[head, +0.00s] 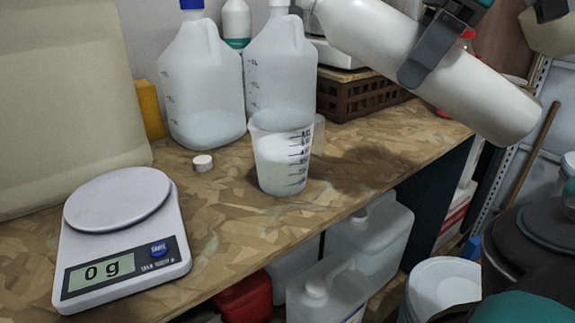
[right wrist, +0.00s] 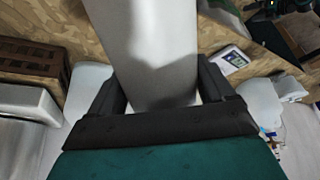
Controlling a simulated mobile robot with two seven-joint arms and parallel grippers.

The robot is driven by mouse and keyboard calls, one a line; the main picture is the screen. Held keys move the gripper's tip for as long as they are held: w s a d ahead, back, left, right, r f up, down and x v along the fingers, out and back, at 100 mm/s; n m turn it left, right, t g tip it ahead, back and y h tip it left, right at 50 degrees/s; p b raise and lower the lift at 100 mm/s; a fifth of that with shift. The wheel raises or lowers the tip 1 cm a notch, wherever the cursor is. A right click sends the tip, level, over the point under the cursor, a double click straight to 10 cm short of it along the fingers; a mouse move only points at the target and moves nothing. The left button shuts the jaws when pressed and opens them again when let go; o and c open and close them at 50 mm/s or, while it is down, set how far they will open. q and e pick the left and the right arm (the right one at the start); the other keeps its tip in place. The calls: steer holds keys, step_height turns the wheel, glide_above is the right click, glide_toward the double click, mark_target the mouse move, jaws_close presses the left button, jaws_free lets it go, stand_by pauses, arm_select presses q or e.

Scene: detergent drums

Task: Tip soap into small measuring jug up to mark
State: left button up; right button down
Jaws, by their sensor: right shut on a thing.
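The small measuring jug (head: 272,166) stands upright on the wooden worktop, clear with dark marks. White soap fills it to part-way up the marks; the exact mark is too small to read. My right gripper (head: 418,70) is shut around the body of a white soap bottle (head: 475,95), above and right of the jug. The bottle is tilted, its neck end up and left above the jug, its base down to the right. Its mouth is at the top edge, and no stream shows. The bottle fills the middle of the right wrist view (right wrist: 162,50). My left gripper is not in view.
A scale (head: 125,275) reading 0 g stands front left. A small white cap (head: 203,162) lies left of the jug. Two large jugs (head: 200,90) (head: 280,75) stand behind, with a brown basket (head: 365,97) to their right. Containers fill the space below the worktop.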

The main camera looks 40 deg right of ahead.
steer(key=shift+t+y+b, duration=0.3)
steer(key=shift+t+b, duration=0.4)
steer(key=shift+b, duration=0.45)
steer(key=t+y+b, duration=0.1)
steer(key=b, duration=0.2)
steer(key=shift+r+t, duration=0.3)
steer(key=shift+r, duration=0.05)
steer(key=t+b, duration=0.1)
steer(key=b, duration=0.2)
steer(key=shift+y, duration=0.4)
steer(key=shift+r+t+b, duration=0.1)
steer(key=shift+t+b, duration=0.4)
steer(key=shift+b, duration=0.15)
steer(key=b, duration=0.1)
steer(key=t+y+b, duration=0.1)
steer(key=shift+r+t+b, duration=0.25)
steer(key=shift+t+b, duration=0.05)
steer(key=shift+r, duration=0.45)
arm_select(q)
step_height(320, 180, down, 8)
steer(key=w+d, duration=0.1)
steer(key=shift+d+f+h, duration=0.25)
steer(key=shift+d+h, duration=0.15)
arm_select(e)
steer(key=shift+r+t+y, duration=0.4)
steer(key=shift+t+y, duration=0.3)
steer(key=shift+t, duration=0.5)
steer(key=shift+r+t+y, duration=0.35)
steer(key=shift+t+y, duration=0.35)
steer(key=shift+t, duration=0.5)
